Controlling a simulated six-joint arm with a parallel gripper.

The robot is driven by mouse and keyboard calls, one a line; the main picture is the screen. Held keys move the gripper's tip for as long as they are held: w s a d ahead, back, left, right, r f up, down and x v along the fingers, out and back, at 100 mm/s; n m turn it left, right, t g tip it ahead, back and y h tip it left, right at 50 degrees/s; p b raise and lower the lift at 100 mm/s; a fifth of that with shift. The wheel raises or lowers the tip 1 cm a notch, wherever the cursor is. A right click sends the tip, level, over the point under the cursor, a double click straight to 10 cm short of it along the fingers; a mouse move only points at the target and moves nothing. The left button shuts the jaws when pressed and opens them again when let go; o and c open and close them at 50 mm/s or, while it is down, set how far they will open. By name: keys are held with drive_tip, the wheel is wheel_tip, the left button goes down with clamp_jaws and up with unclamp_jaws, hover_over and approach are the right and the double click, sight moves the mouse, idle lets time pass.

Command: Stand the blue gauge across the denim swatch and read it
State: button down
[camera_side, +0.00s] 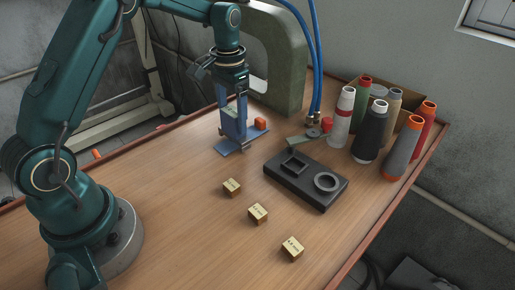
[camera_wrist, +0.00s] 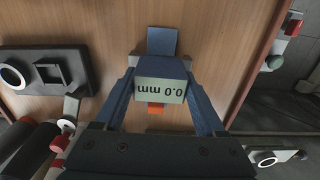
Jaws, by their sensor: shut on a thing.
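The blue gauge (camera_side: 229,122) is upright between the fingers of my gripper (camera_side: 233,128), which is shut on it. In the wrist view, the gauge (camera_wrist: 160,70) shows a pale display reading 0.0 mm, upside down in the picture, and my gripper's blue fingers (camera_wrist: 162,78) flank it. The denim swatch (camera_side: 225,150) lies flat on the table under and around the gauge's foot; part of it also shows in the wrist view (camera_wrist: 162,40). The gauge hides the middle of the swatch. Whether its foot touches the cloth is unclear.
A dark fixture (camera_side: 290,187) with a square and a ring stands to the right. Three brass blocks (camera_side: 258,213) lie in front. Thread spools (camera_side: 371,132) and a green press frame (camera_side: 290,60) stand behind.

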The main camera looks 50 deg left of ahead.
drive_tip(key=shift+f, duration=0.3)
unclamp_jaws()
